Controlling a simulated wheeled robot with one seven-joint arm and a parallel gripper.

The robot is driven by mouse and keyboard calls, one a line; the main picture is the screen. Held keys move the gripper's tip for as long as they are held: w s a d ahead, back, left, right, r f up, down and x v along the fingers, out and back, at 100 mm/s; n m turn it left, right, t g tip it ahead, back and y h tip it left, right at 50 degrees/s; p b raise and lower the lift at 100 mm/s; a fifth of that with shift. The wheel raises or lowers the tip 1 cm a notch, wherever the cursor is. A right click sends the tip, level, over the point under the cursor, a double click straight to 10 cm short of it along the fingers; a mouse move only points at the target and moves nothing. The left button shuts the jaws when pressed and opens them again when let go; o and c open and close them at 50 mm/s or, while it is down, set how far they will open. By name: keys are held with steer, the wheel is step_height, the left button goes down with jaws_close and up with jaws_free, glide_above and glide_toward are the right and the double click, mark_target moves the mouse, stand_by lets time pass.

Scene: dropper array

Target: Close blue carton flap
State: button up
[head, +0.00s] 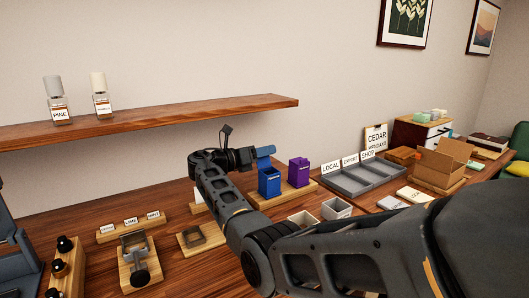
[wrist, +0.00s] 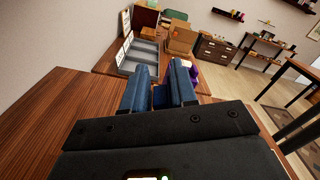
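The blue carton (head: 269,183) stands upright on a wooden base beside the purple carton (head: 299,174). Its flap (head: 264,163) appears raised at the top, close under my gripper's fingers. My gripper (head: 262,152) reaches in from the left at the height of the carton's top. In the wrist view my gripper (wrist: 161,70) has its two slate-blue fingers apart, with a gap between them. Part of the blue carton (wrist: 160,97) shows low in that gap. I cannot tell whether a finger touches the flap. The purple carton (wrist: 195,76) shows just right of the right finger.
A grey sorting tray (head: 362,180) with labels lies to the right, with an open cardboard box (head: 440,165) beyond. Small bins (head: 337,208) stand in front of the cartons. A wall shelf (head: 150,122) with two bottles hangs behind. The left tabletop is clear in the wrist view.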

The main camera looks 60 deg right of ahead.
jaws_close()
steer(key=shift+s+r, duration=0.1)
steer(key=m, duration=0.1)
steer(key=m+p, duration=0.1)
steer(key=shift+s+a+r+m+p, duration=0.3)
steer(key=shift+s+m+p, duration=0.1)
steer(key=m, duration=0.1)
steer(key=s+m, duration=0.1)
steer(key=m, duration=0.1)
steer(key=a+m+p, duration=0.1)
steer(key=shift+s+r+m, duration=0.1)
steer(key=shift+s+m, duration=0.2)
steer(key=m, duration=0.1)
steer(key=s+m, duration=0.1)
steer(key=m, duration=0.1)
steer(key=a+m, duration=0.1)
steer(key=shift+s+f+m+b, duration=0.3)
steer(key=shift+b, duration=0.05)
steer(key=shift+s+a+f+m+b, duration=0.15)
steer(key=shift+s+f+m+b, duration=0.2)
steer(key=shift+m, duration=0.5)
steer(key=shift+s+a+m+b, duration=0.15)
steer(key=shift+m+b, duration=0.3)
steer(key=shift+m, duration=0.35)
steer(key=shift+s+a+f+m+b, duration=0.2)
steer(key=shift+m+b, duration=0.2)
steer(key=shift+m, duration=0.45)
